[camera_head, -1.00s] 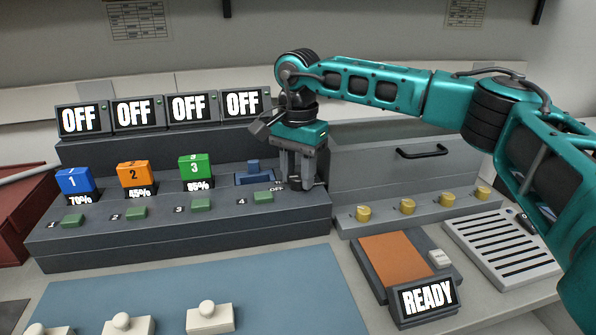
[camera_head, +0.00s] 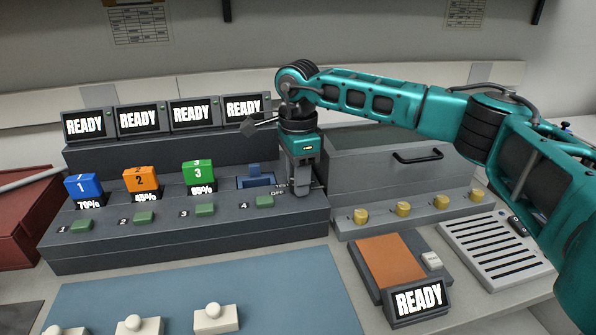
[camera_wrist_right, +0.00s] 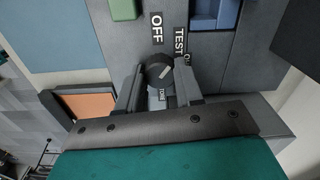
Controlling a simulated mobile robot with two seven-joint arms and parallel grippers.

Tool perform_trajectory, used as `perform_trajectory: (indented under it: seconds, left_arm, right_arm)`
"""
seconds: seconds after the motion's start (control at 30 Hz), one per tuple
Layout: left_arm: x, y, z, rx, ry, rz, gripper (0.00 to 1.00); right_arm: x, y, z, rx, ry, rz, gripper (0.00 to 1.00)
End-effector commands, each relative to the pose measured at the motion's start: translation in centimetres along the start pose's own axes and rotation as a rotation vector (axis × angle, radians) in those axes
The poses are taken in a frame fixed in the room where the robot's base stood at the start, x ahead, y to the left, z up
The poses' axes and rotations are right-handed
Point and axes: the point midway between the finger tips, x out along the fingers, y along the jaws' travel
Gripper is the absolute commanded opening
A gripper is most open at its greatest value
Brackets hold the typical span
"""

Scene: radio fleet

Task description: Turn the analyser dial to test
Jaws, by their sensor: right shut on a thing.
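The analyser (camera_head: 190,228) is a long dark grey console with numbered slots and a row of screens behind it, all reading READY. Its dark round dial (camera_wrist_right: 159,72) shows in the right wrist view, with a pale pointer mark angled toward the TEST label (camera_wrist_right: 180,42); the OFF label (camera_wrist_right: 157,29) is beside it. My right gripper (camera_head: 301,190) points down at the console's right end and is shut on the dial, one finger on each side. In the head view the gripper mostly hides the dial. My left gripper is not in view.
Blue (camera_head: 84,188), orange (camera_head: 141,179) and green (camera_head: 198,174) numbered blocks stand in the console slots; slot 4 (camera_head: 256,182) looks empty. A drawer unit (camera_head: 385,165) and yellow knobs stand right of the gripper. A blue mat (camera_head: 190,290) lies in front.

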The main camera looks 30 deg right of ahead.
Motion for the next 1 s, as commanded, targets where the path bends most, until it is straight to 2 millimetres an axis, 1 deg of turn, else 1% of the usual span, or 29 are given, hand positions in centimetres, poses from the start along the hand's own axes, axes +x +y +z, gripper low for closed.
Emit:
perform_trajectory:
  seconds: [0.13,0.3,0.77,0.8,1.0]
  left_arm:
    - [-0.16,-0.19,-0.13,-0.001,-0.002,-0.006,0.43]
    - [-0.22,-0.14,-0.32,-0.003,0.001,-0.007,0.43]
    - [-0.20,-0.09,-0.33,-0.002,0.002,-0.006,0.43]
    - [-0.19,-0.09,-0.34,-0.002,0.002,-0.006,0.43]
    - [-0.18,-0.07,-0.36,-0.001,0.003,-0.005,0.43]
  right_arm:
    - [-0.11,0.00,0.02,0.065,0.000,0.000,0.05]
    - [-0.06,0.00,0.02,0.106,0.000,0.000,0.05]
    - [-0.01,-0.02,0.02,0.122,0.000,-0.001,0.05]
    - [-0.01,-0.02,0.02,0.122,0.000,-0.001,0.36]
    - [-0.01,-0.02,0.02,0.121,0.000,-0.001,0.56]
